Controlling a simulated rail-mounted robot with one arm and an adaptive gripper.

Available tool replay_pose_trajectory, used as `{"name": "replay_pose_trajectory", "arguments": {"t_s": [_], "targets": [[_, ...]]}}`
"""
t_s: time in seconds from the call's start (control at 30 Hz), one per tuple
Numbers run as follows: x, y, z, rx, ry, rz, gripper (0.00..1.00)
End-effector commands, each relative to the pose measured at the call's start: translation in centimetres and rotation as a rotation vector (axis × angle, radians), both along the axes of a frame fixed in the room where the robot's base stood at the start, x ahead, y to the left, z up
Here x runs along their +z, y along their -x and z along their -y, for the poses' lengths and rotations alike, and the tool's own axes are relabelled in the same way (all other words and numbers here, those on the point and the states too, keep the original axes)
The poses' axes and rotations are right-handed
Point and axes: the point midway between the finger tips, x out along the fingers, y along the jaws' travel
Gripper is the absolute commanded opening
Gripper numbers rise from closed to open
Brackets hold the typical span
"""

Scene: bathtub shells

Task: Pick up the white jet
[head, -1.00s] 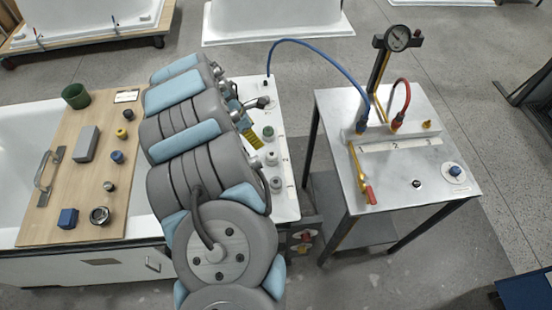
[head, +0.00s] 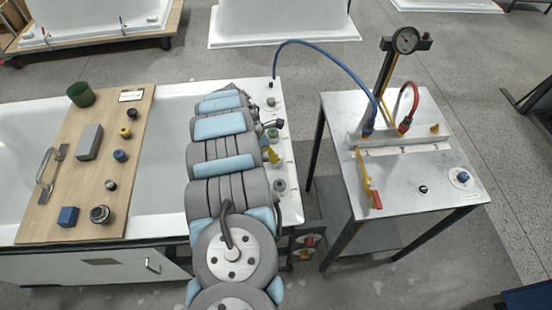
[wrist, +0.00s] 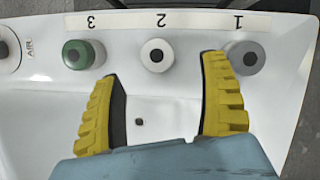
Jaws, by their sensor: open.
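The white jet (wrist: 157,55), round with a dark centre, sits upright on the white tub rim under label 2 in the wrist view. A green jet (wrist: 78,54) is by label 3 and a grey jet (wrist: 246,57) by label 1. My gripper (wrist: 163,68) is open and empty, its yellow fingers on either side of the white jet's line, with the jet just ahead between the tips. The right finger is close to the grey jet. In the head view the yellow fingers (head: 271,155) seem to cover the white jet; the green jet (head: 272,133) and grey jet (head: 279,185) show.
A small dark hole (wrist: 139,122) lies in the rim between the fingers. A wooden board (head: 105,150) with several fittings spans the tub at left. A metal table (head: 405,180) with a gauge (head: 405,40) and hoses stands at right, across a gap.

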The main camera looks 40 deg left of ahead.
Motion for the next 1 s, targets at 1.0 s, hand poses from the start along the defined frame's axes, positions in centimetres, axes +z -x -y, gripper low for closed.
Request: {"name": "replay_pose_trajectory", "arguments": {"t_s": [1.0], "targets": [[-5.5, -1.9, 0.6, -0.002, 0.000, -0.002, 0.77]]}}
